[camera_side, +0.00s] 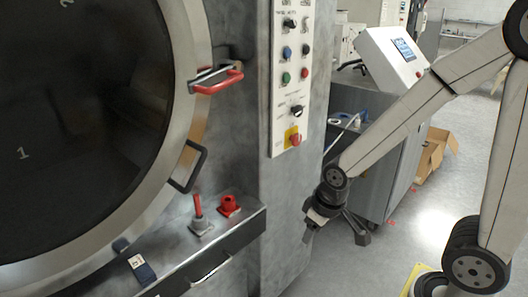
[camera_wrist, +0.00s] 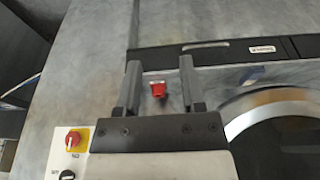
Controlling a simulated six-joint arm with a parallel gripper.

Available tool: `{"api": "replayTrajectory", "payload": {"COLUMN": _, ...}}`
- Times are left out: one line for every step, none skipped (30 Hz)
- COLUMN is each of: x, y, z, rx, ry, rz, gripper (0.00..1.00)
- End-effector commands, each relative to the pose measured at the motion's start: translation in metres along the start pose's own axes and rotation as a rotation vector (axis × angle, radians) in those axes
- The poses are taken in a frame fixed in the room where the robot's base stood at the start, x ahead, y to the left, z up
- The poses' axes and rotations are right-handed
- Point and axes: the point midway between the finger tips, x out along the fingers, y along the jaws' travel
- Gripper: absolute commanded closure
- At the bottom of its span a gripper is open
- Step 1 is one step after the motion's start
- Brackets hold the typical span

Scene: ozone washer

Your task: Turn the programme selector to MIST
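The control panel (camera_side: 281,120) is a pale upright strip on the grey metal front. It carries a black knob at the top (camera_side: 290,23) and a lower black knob (camera_side: 297,111); the labels are too small to read, so I cannot tell which is the programme selector. The lower black knob is partly visible at the bottom left of the wrist view (camera_wrist: 67,174). My gripper (camera_side: 309,232) hangs below and right of the panel, apart from it. In the wrist view my gripper (camera_wrist: 161,75) has its two fingers apart, with nothing held.
A red rotary switch on yellow (camera_side: 294,138) sits below the lower knob. Blue, green and red buttons lie above it. A red-handled lever (camera_side: 198,208) and red knob (camera_side: 229,204) stand on the ledge. A large round door (camera_side: 190,90) with red handle is left. A cabinet (camera_side: 375,160) stands behind.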

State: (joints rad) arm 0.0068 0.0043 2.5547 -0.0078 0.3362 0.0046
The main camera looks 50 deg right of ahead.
Motion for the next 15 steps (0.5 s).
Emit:
{"api": "replayTrajectory", "payload": {"x": 0.001, "y": 0.003, "z": -0.005, "rx": 0.006, "ry": 0.014, "rz": 0.005, "gripper": 0.3}}
{"api": "replayTrajectory", "payload": {"x": 0.001, "y": 0.005, "z": -0.008, "rx": 0.009, "ry": 0.026, "rz": 0.009, "gripper": 0.21}}
{"api": "replayTrajectory", "payload": {"x": 0.002, "y": 0.009, "z": -0.014, "rx": 0.014, "ry": 0.046, "rz": 0.015, "gripper": 0.08}}
{"api": "replayTrajectory", "payload": {"x": 0.002, "y": 0.013, "z": -0.019, "rx": 0.019, "ry": 0.064, "rz": 0.021, "gripper": 0.08}}
{"api": "replayTrajectory", "payload": {"x": 0.003, "y": 0.018, "z": -0.025, "rx": 0.026, "ry": 0.085, "rz": 0.027, "gripper": 0.08}}
{"api": "replayTrajectory", "payload": {"x": 0.003, "y": 0.024, "z": -0.035, "rx": 0.034, "ry": 0.118, "rz": 0.037, "gripper": 0.08}}
{"api": "replayTrajectory", "payload": {"x": 0.003, "y": 0.03, "z": -0.043, "rx": 0.041, "ry": 0.146, "rz": 0.045, "gripper": 0.08}}
{"api": "replayTrajectory", "payload": {"x": 0.004, "y": 0.036, "z": -0.051, "rx": 0.047, "ry": 0.176, "rz": 0.053, "gripper": 0.08}}
{"api": "replayTrajectory", "payload": {"x": 0.003, "y": 0.045, "z": -0.063, "rx": 0.057, "ry": 0.219, "rz": 0.064, "gripper": 0.08}}
{"api": "replayTrajectory", "payload": {"x": 0.003, "y": 0.053, "z": -0.072, "rx": 0.064, "ry": 0.253, "rz": 0.073, "gripper": 0.08}}
{"api": "replayTrajectory", "payload": {"x": 0.003, "y": 0.06, "z": -0.082, "rx": 0.071, "ry": 0.289, "rz": 0.081, "gripper": 0.08}}
{"api": "replayTrajectory", "payload": {"x": 0.002, "y": 0.071, "z": -0.095, "rx": 0.079, "ry": 0.34, "rz": 0.092, "gripper": 0.08}}
{"api": "replayTrajectory", "payload": {"x": 0.001, "y": 0.08, "z": -0.104, "rx": 0.085, "ry": 0.378, "rz": 0.1, "gripper": 0.08}}
{"api": "replayTrajectory", "payload": {"x": -0.001, "y": 0.088, "z": -0.113, "rx": 0.091, "ry": 0.417, "rz": 0.106, "gripper": 0.08}}
{"api": "replayTrajectory", "payload": {"x": -0.003, "y": 0.1, "z": -0.125, "rx": 0.096, "ry": 0.467, "rz": 0.114, "gripper": 0.08}}
